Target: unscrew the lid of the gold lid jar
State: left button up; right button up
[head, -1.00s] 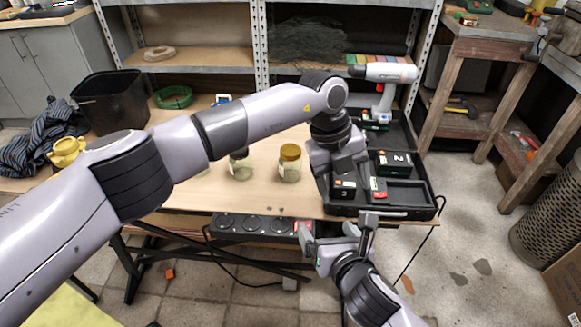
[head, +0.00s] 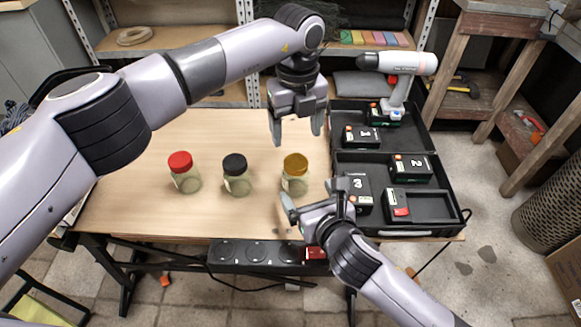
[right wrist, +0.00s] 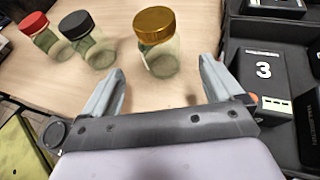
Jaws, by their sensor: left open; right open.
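The gold lid jar (head: 295,176) stands upright on the wooden table, its gold lid (head: 296,162) on top. It also shows in the right wrist view (right wrist: 158,55). My right gripper (head: 312,198) is open just in front of the jar; in the right wrist view its two fingers (right wrist: 160,88) point toward the jar, which stands beyond the fingertips and between their lines. My left gripper (head: 297,135) is open and empty above the table, behind and above the jar, fingers pointing down.
A black lid jar (head: 236,177) and a red lid jar (head: 184,175) stand to the left. A black case (head: 440,222) with numbered battery boxes and a white drill (head: 398,68) lies to the right. A power strip (head: 240,252) runs along the table's front edge.

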aim_at(301, 183)
pick_arm(q)
jog(key=shift+s, duration=0.1)
pick_arm(e)
jog(key=shift+x, duration=3.5)
